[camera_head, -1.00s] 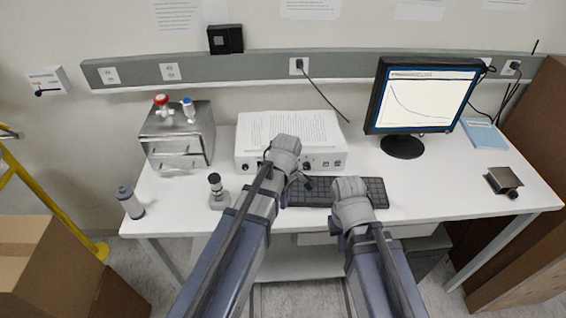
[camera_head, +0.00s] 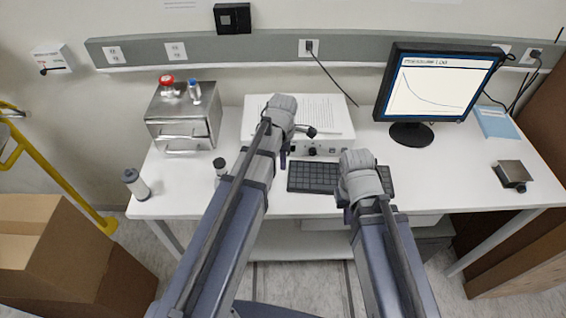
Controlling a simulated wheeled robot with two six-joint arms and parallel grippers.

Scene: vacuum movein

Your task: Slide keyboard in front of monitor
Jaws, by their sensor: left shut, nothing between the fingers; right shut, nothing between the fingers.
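The black keyboard (camera_head: 312,177) lies near the front edge of the white desk, below and left of the monitor (camera_head: 437,85). The monitor stands on a round black base at the right and shows a curve. My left gripper (camera_head: 285,155) is shut and empty, just behind the keyboard's left end and in front of the white box. My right gripper (camera_head: 344,200) is shut and empty, low at the keyboard's front edge. My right wrist covers part of the keyboard's right half, so I cannot tell whether that gripper touches it.
A white instrument box (camera_head: 330,130) with papers on top stands behind the keyboard. A small dark device (camera_head: 514,175) sits at the right. The desk (camera_head: 440,180) is clear below the monitor.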

